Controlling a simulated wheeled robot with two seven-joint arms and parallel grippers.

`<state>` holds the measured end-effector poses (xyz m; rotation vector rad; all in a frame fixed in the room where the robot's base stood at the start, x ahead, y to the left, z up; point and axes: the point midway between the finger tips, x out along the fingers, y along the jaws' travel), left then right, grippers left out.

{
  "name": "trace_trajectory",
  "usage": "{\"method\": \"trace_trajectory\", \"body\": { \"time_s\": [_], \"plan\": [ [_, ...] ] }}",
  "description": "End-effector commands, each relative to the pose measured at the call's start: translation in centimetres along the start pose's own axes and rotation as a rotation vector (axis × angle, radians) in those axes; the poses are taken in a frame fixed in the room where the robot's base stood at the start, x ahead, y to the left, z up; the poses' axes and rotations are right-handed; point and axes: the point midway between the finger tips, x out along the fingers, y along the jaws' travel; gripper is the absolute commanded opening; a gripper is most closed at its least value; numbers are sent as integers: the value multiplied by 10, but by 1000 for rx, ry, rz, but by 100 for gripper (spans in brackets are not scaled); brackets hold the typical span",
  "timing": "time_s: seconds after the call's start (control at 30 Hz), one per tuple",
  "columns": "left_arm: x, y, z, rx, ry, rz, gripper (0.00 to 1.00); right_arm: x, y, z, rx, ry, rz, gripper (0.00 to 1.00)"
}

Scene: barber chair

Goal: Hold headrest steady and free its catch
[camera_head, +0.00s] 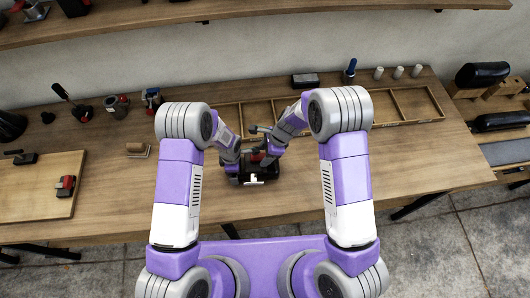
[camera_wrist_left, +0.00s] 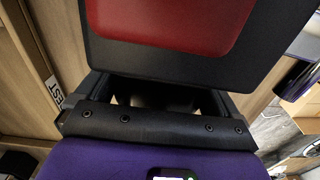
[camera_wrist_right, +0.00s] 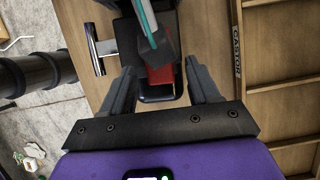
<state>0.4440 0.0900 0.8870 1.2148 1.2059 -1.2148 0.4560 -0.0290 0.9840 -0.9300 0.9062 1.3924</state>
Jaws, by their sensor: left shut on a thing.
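The headrest, a dark pad with a red face (camera_wrist_left: 165,18), fills the upper part of the left wrist view. It also shows in the head view as a small black block (camera_head: 262,172) near the table's front edge. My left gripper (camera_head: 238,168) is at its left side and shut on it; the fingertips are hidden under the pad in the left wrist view. My right gripper (camera_wrist_right: 160,68) is open just above the red and black part, fingers apart. A dark block with a teal-striped bar (camera_wrist_right: 153,35) lies between its fingers in view; I cannot make out the catch.
A divided wooden tray (camera_head: 405,122) lies behind the headrest. A board with a red and black item (camera_head: 66,185) is at the left. Several small tools stand along the table's back. The tabletop right of my right arm (camera_head: 425,165) is clear.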

Motion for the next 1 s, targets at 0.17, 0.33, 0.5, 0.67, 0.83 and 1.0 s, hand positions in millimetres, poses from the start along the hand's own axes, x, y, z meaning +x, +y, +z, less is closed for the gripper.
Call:
{"method": "trace_trajectory", "body": {
  "time_s": [0.17,0.33,0.5,0.67,0.83,1.0],
  "plan": [
    [-1,1,0,0,-1,2,32,0,0,0,0,0,0,35],
    [-1,1,0,0,-1,2,32,0,0,0,0,0,0,8],
    [-1,1,0,-1,-1,3,32,0,0,0,-2,0,2,3],
    [-1,1,0,-1,-1,3,32,0,-1,0,-24,-1,10,3],
    [-1,1,0,-2,-1,3,32,0,-4,1,-88,-2,38,3],
    [-1,1,0,-2,-1,4,32,1,-10,2,-205,-2,86,3]
  ]
}}
